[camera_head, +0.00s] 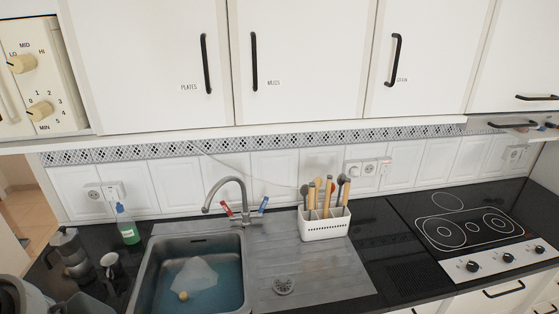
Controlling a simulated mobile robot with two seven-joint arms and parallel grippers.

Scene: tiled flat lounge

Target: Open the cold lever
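The faucet (229,184) stands behind the sink, its grey spout curving over the basin. It has two levers at its base. The red lever (226,208) is on the left and the blue lever (263,203), the cold one by its colour, is on the right. Both tilt outward and upward. The sink basin (151,264) holds bluish water with a pale cloth-like item and a small yellow object in it. No stream from the spout can be made out. Neither of my grippers is in view.
A white utensil holder (325,226) stands right of the faucet on the drainboard (320,279). A green soap bottle (127,226), a moka pot (70,252) and a mug (112,268) are left of the sink. Wall cabinets (300,60) overhang the counter. A cooktop (462,225) is at right.

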